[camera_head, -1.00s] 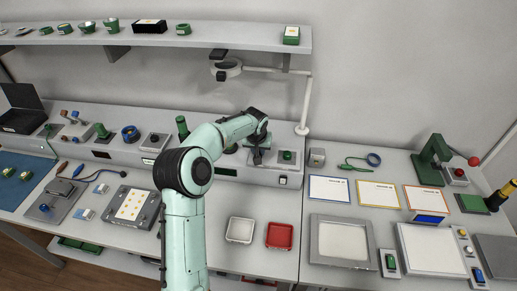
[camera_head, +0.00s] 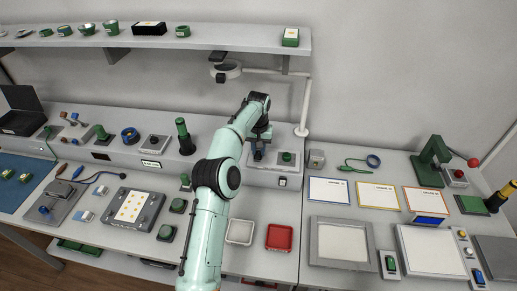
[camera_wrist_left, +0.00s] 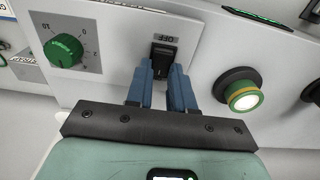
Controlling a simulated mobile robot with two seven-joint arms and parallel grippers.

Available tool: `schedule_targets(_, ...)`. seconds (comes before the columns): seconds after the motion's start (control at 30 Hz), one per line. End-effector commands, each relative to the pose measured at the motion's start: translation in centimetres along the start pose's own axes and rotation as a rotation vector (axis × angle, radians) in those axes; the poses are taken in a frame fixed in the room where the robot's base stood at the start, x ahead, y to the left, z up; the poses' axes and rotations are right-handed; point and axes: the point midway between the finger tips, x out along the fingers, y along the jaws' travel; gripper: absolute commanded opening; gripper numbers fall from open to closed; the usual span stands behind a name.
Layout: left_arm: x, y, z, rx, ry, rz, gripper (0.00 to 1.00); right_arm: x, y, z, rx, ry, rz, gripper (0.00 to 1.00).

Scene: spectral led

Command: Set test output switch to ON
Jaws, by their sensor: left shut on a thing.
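The black test output switch (camera_wrist_left: 163,56) sits on a light panel in the left wrist view, with an OFF label (camera_wrist_left: 163,39), upside down in the picture, by its far end. My left gripper (camera_wrist_left: 161,76) has its two blue fingers around the switch, shut on it. In the head view my left gripper (camera_head: 258,153) is at the front of the raised grey console, and the switch is too small or hidden to make out there. My right gripper is not in view.
A green dial (camera_wrist_left: 65,50) is left of the switch, and a green-ringed lit button (camera_wrist_left: 241,95) is to its right. A green knob (camera_head: 286,157) is close to my gripper. White (camera_head: 240,231) and red (camera_head: 279,237) trays stand on the bench in front.

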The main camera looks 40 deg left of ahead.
Motion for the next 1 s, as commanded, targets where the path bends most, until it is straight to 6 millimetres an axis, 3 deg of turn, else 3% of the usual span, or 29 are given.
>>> schedule_targets(0.17, -0.1, -0.1, -0.1, 0.000, 0.004, 0.000, 0.00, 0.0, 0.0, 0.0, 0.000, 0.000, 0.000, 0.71)
schedule_targets(0.2, -0.1, 0.0, -0.1, 0.000, 0.004, 0.000, 0.29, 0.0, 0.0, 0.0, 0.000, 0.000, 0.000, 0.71)
schedule_targets(0.27, -0.1, 0.0, -0.1, 0.000, 0.004, 0.000, 0.48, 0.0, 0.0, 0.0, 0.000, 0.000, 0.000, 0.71)
schedule_targets(0.63, -0.5, 0.0, -0.1, 0.001, 0.005, 0.000, 0.48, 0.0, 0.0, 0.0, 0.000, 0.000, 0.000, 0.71)
schedule_targets(1.0, -5.9, 0.0, -0.1, 0.001, 0.005, 0.001, 0.48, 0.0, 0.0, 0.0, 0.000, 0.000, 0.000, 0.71)
